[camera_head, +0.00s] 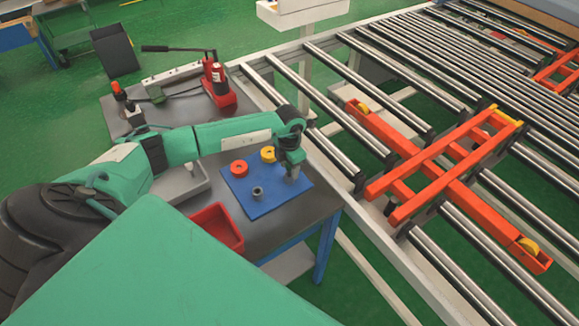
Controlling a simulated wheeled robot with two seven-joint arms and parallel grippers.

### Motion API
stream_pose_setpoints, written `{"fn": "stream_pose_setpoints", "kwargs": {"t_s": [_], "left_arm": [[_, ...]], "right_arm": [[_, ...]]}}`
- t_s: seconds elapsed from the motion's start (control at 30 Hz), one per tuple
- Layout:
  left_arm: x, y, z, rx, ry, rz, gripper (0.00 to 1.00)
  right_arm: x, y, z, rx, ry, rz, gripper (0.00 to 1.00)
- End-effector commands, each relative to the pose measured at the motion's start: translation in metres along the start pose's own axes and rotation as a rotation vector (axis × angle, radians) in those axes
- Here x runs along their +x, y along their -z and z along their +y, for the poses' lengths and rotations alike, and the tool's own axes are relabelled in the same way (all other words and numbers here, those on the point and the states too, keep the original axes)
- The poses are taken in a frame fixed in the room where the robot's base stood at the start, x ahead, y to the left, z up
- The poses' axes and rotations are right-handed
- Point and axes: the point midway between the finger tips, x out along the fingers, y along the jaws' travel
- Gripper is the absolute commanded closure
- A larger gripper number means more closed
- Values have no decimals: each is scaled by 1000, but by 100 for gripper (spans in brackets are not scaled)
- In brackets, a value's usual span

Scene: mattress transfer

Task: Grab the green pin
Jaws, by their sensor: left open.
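A blue mat (265,207) lies on the dark worktable. On it are a red ring-shaped part (239,168), a yellow ring-shaped part (268,154) and a small dark grey part (257,192). My green left arm reaches in from the left, and my left gripper (292,176) points down over the right part of the mat. It is open. I cannot make out a separate green pin; the gripper hides the mat under it. I cannot tell whether the fingers touch anything. My right gripper is not in view.
A red bin (218,226) stands at the table's front. A red jack (219,92) stands at the back of the table. To the right is a roller conveyor (345,157) with an orange frame (440,165) on it.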

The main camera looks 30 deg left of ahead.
Motion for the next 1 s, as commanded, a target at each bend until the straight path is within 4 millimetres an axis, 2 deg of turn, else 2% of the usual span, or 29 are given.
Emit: {"fn": "stream_pose_setpoints", "kwargs": {"t_s": [0.03,0.2,0.27,0.3,0.67,0.87,1.0], "left_arm": [[0,0,0,0,0,0,52],[0,0,0,0,0,0,85],[0,0,0,0,0,0,97],[0,0,0,0,0,0,100],[-5,-1,0,0,0,-2,100],[-27,-1,1,0,-2,-5,100],[-56,-1,1,1,-3,-6,100]], "right_arm": [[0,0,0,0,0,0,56],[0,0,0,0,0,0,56],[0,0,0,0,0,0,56],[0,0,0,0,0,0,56],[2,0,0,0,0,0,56],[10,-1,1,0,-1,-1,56],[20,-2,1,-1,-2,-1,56]]}}
